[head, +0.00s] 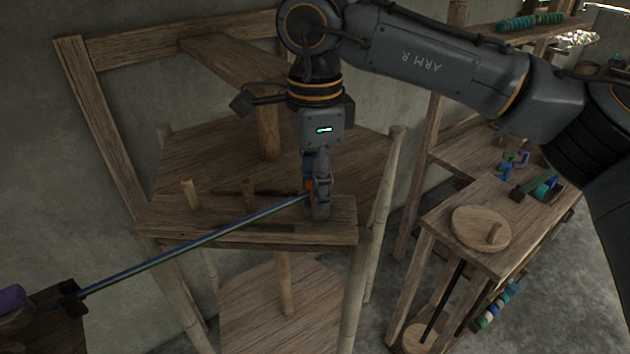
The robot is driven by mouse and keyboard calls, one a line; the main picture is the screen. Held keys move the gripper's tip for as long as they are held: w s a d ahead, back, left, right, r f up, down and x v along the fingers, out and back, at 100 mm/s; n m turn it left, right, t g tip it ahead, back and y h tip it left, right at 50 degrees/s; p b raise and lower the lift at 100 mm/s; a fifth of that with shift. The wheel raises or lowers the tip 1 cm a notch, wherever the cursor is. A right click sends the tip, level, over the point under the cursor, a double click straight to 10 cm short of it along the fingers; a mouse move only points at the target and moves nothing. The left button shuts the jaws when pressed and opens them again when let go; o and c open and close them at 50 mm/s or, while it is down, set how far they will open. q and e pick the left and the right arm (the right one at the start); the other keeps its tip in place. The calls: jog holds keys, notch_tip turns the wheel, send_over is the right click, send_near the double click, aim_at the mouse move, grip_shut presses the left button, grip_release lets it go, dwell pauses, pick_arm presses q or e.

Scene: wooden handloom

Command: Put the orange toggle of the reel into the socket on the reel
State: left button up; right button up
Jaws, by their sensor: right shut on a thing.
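The orange toggle (308,186) shows as a small orange patch at my right gripper (316,208). The gripper points down and is shut on the toggle, just above the front beam of the wooden reel (175,217). The fingers cover most of the toggle. A bundle of blue and green threads (200,241) runs taut from the toggle down to the lower left. I cannot make out the socket for certain; the gripper may hide it. I cannot tell whether the toggle touches the beam. My left gripper is not in view.
Short pegs (190,194) rise from the reel. A black guide (70,292) and a purple spool (12,299) are at the lower left. A wooden bench (505,254) at right carries a round disc (480,228) and small coloured pieces.

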jog(key=shift+f, duration=0.25)
dwell(0.3)
jog(key=o, duration=1.3)
jog(key=shift+r+p, duration=2.35)
jog(key=shift+r, duration=1.2)
